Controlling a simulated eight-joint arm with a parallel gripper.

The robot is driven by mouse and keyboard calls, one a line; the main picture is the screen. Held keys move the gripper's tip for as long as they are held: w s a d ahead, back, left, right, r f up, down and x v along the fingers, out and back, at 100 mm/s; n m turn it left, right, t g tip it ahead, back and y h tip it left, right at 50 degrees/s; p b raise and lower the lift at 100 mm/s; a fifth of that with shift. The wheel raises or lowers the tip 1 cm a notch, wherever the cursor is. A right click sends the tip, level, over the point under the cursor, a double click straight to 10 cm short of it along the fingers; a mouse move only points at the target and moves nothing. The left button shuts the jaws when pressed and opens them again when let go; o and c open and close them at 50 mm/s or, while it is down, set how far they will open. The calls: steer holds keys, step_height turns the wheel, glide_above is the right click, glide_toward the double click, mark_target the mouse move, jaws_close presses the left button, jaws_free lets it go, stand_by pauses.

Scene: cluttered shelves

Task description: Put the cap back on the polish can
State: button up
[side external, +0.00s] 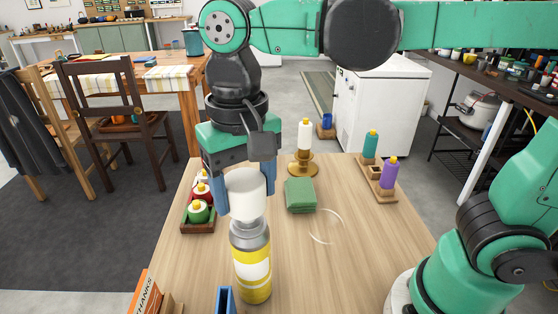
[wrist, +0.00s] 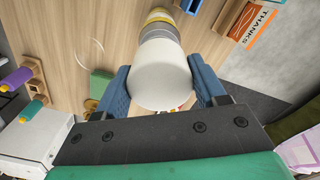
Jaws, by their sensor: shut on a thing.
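The white cap (side external: 245,193) is between the blue fingers of my gripper (side external: 246,192), which is shut on it. The polish can (side external: 252,268), yellow and white with a grey shoulder, stands upright on the table just below the cap. In the side view the cap's lower edge overlaps the can's top, so I cannot tell whether they touch. In the wrist view the cap (wrist: 162,75) fills the space between the fingers (wrist: 161,90) and hides most of the can (wrist: 160,17), whose grey and yellow part shows beyond it.
A tray of bottles (side external: 198,226) stands left of the gripper. Green cloths (side external: 300,194), a brass stand with a white bottle (side external: 303,163) and a wooden rack with teal and purple bottles (side external: 378,185) are to the right. An orange box (side external: 146,292) and blue object (side external: 226,299) are in front.

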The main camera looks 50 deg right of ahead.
steer(key=shift+f, duration=1.45)
stand_by(0.5)
steer(key=o, duration=1.3)
step_height(320, 180, up, 5)
steer(key=shift+r, duration=0.1)
steer(key=d+f+n+t, duration=0.1)
steer(key=d+f+t, duration=0.1)
steer(key=d, duration=0.2)
steer(key=w+d+f+n+t, duration=0.1)
steer(key=d+f+t, duration=0.1)
steer(key=d+f, duration=0.1)
steer(key=d+f+n+t, duration=0.1)
steer(key=d+f+t, duration=0.1)
steer(key=d, duration=0.3)
steer(key=shift+w+d+f+t, duration=0.3)
steer(key=shift+d+t, duration=0.1)
steer(key=shift+t, duration=0.2)
